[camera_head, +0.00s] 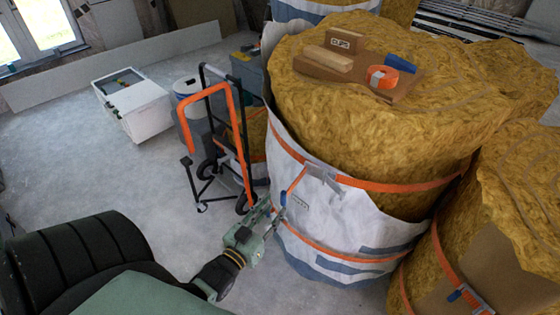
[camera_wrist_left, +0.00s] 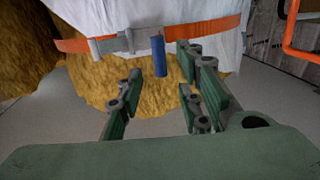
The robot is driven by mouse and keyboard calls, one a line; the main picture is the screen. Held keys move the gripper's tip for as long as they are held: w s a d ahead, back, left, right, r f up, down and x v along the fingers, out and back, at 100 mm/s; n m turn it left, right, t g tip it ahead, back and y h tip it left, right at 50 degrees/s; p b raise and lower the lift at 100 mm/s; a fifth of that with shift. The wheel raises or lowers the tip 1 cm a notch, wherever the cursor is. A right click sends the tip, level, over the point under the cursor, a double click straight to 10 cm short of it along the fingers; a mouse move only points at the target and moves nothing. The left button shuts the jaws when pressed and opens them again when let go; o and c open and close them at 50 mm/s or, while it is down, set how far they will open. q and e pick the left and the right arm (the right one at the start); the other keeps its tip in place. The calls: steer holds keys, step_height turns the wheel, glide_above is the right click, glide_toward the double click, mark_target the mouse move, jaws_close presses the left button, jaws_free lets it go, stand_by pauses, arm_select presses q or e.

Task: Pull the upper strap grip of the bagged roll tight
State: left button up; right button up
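The bagged roll (camera_head: 330,215) is a large yellow fibre roll in a white bag, with an upper orange strap (camera_head: 365,184) and a lower one (camera_head: 340,254). An orange tail hangs slanting from the upper strap's grey buckle to a blue grip (camera_head: 283,198). In the left wrist view the blue grip (camera_wrist_left: 159,56) hangs upright below an orange strap (camera_wrist_left: 215,31), just ahead of and roughly between my left gripper's fingers. My left gripper (camera_head: 273,215) is open and empty beside the bag; its fingers (camera_wrist_left: 161,85) stand apart. My right gripper is not in view.
An orange-and-black hand truck (camera_head: 222,120) stands just left of the roll. A board with blocks and an orange tape roll (camera_head: 382,77) lies on top of the roll. Another strapped roll (camera_head: 510,190) stands close at the right. The floor at the left is clear before a white box (camera_head: 140,104).

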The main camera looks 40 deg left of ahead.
arm_select(q)
steer(key=s, duration=0.6)
steer(key=shift+s+d, duration=0.2)
steer(key=shift+d, duration=0.2)
